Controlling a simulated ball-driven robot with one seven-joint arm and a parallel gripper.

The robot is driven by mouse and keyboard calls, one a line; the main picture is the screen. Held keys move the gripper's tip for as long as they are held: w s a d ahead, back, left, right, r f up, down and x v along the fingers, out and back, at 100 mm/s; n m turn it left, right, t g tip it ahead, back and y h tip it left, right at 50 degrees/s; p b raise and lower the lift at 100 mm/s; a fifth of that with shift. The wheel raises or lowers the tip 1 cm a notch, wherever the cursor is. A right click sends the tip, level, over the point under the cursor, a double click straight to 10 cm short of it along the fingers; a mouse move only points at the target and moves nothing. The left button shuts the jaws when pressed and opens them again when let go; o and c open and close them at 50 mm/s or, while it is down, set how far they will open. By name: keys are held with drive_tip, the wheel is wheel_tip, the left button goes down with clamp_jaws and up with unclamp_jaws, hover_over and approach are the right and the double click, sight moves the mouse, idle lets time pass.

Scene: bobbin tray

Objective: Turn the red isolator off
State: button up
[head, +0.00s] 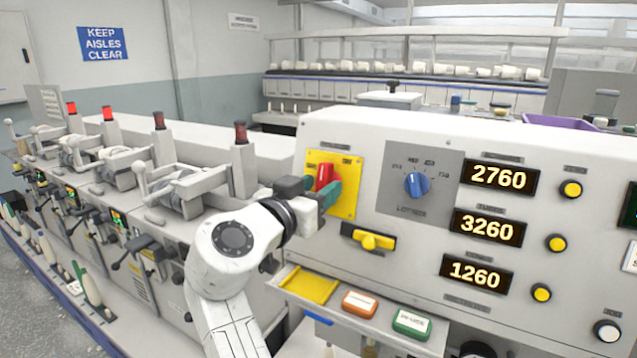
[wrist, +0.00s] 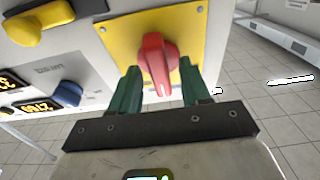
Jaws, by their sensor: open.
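The red isolator (head: 324,176) is a rotary handle on a yellow plate (head: 347,199) on the light control panel. In the wrist view the red isolator (wrist: 156,62) shows between the two green fingers of my gripper (wrist: 160,88), one on each side. The gripper is open, with a visible gap between each finger and the handle. In the head view my gripper (head: 320,190) is at the yellow plate, partly covering it and the handle's lower part. I cannot tell the handle's exact marked position.
A blue rotary knob (head: 417,185) sits right of the yellow plate, and a yellow handle (head: 370,241) below it. Machine units with red lamps (head: 241,132) stand left.

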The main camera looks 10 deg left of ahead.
drive_tip(key=shift+w+d, duration=0.1)
drive_tip(key=shift+w, duration=0.2)
drive_tip(key=shift+c, duration=0.4)
clamp_jaws()
